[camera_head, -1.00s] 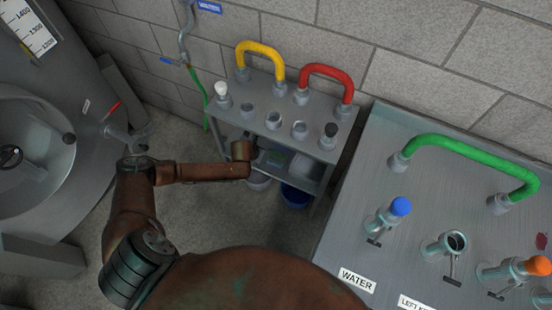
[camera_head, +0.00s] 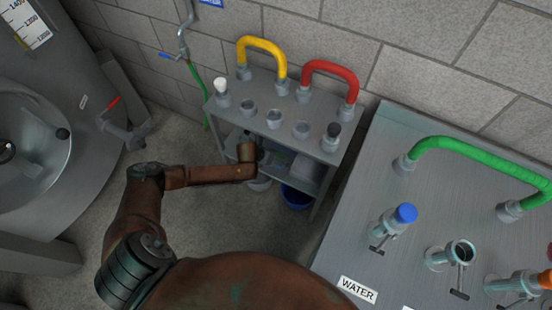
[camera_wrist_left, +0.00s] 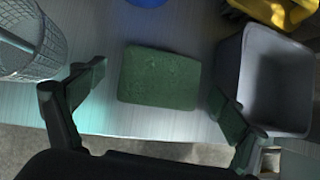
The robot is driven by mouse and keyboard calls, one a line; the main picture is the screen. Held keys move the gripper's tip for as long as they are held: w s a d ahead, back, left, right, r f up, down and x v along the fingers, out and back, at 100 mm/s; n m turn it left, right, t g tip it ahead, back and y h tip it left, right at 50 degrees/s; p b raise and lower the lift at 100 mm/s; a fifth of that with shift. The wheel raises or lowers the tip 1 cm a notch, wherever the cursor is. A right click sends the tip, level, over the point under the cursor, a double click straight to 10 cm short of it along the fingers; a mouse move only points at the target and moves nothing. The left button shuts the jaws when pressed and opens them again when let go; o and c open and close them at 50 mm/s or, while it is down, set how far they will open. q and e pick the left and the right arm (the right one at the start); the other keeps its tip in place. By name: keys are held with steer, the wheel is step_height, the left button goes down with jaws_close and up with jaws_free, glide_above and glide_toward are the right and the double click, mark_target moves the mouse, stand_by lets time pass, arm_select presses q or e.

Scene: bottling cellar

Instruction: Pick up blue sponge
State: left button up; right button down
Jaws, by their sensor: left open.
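No blue sponge can be made out for certain. In the left wrist view a flat green pad (camera_wrist_left: 160,78), like a scouring sponge, lies on a grey metal shelf (camera_wrist_left: 105,118). My left gripper (camera_wrist_left: 158,88) is open and empty, with one finger on each side of the pad and apart from it. A rounded blue thing (camera_wrist_left: 148,2) shows at the top edge, mostly cut off, so I cannot tell what it is. In the head view my left arm reaches to the lower shelf of the cart (camera_head: 293,128); its gripper is largely hidden there. My right gripper is not in view.
A grey bin (camera_wrist_left: 262,82) stands right of the pad, a wire basket (camera_wrist_left: 32,42) left, and a yellow thing (camera_wrist_left: 285,8) at the top right. The cart's top shelf overhangs the lower one. A blue bucket (camera_head: 296,198) sits below, and a metal counter (camera_head: 350,215) stands to the right.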

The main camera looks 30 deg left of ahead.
arm_select(q)
steer(key=c, duration=0.8)
steer(key=shift+c, duration=0.2)
steer(key=shift+r, duration=0.1)
step_height(320, 180, up, 7)
steer(key=p, duration=0.3)
steer(key=shift+s, duration=0.15)
steer(key=shift+s+r+p, duration=0.1)
steer(key=shift+s+p, duration=0.4)
steer(key=s+d+p, duration=0.1)
steer(key=s+p, duration=0.3)
steer(key=s, duration=1.4)
steer(key=shift+s+f+p, duration=0.2)
steer(key=shift+s+p, duration=0.2)
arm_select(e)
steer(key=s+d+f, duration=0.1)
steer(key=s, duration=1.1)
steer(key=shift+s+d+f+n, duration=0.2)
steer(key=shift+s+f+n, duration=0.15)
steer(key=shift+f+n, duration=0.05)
arm_select(q)
steer(key=shift+o, duration=0.6)
